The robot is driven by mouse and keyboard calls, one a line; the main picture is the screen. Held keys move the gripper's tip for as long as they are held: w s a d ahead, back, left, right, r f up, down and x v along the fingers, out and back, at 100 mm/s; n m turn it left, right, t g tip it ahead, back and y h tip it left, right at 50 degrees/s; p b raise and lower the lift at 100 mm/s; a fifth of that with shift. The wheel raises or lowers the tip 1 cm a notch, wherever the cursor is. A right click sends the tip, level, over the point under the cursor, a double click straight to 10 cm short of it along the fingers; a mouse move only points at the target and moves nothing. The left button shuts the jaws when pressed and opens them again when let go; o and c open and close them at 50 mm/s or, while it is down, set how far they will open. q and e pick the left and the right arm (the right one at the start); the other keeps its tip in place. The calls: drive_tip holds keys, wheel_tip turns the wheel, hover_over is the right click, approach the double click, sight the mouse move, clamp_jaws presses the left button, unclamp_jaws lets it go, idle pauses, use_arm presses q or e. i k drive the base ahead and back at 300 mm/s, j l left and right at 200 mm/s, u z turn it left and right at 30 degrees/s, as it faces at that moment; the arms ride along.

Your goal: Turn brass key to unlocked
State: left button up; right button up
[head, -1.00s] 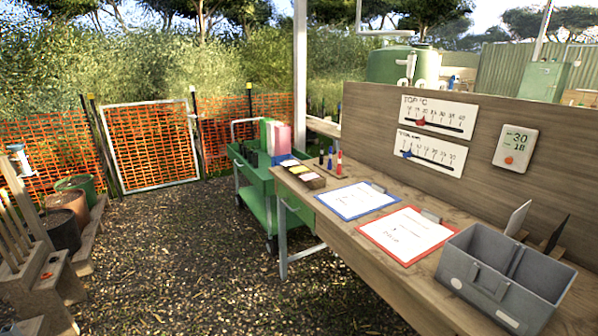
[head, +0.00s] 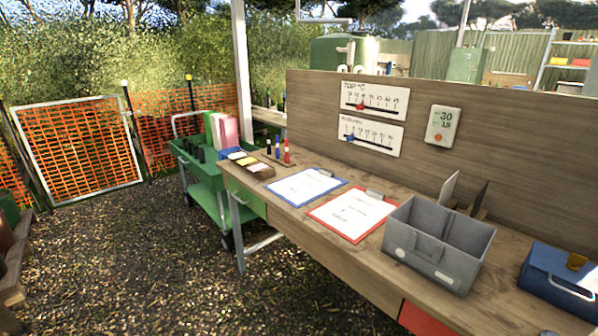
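I cannot make out a brass key in the head view. A green cabinet (head: 465,65) stands in the background behind the bench's back panel, too small to show any key. Neither of my grippers is in view.
The wooden bench (head: 345,275) carries a grey two-part bin (head: 440,247), red and blue clipboards and markers. A green cart (head: 205,178) stands at its left end. A white-framed mesh gate (head: 82,150) is at left. Gravel ground (head: 150,260) before the bench is clear.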

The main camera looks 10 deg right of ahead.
sight(577, 260)
drive_tip(key=k+z, duration=0.15)
drive_tip(key=z, duration=1.85)
